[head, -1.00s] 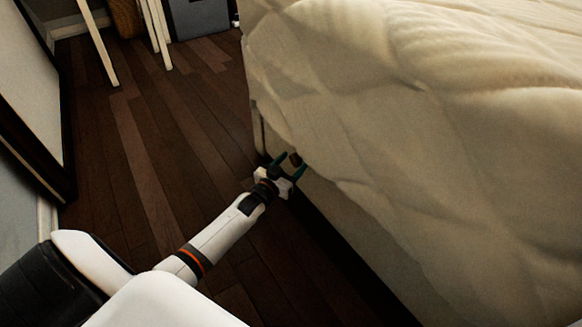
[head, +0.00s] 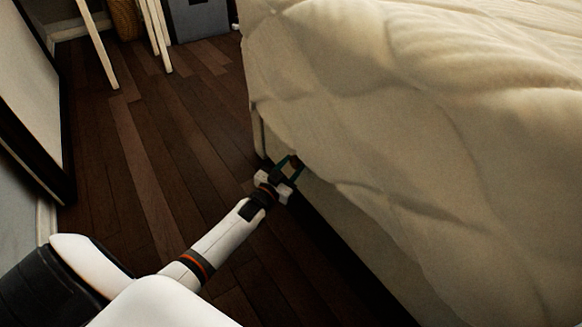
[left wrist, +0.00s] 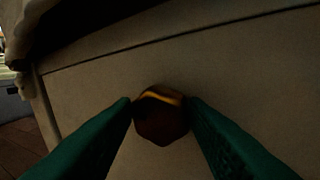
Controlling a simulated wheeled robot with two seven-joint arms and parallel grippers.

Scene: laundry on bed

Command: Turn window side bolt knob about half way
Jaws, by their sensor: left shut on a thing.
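A small brown faceted bolt knob (left wrist: 162,118) with a golden glint on its upper part sits on the pale side of the bed frame in the left wrist view. My left gripper (left wrist: 161,108) has green fingers, one on each side of the knob, and is shut on it. No window shows in either view. My right gripper is not in view.
The bed (head: 420,130) with a quilted cream cover fills the right side, its edge hanging just above the gripper. Dark wooden floor (head: 150,150) is clear left of the bed. A dark-framed panel (head: 35,110) leans at far left. Pale legs (head: 155,35) and a grey box (head: 200,18) stand behind.

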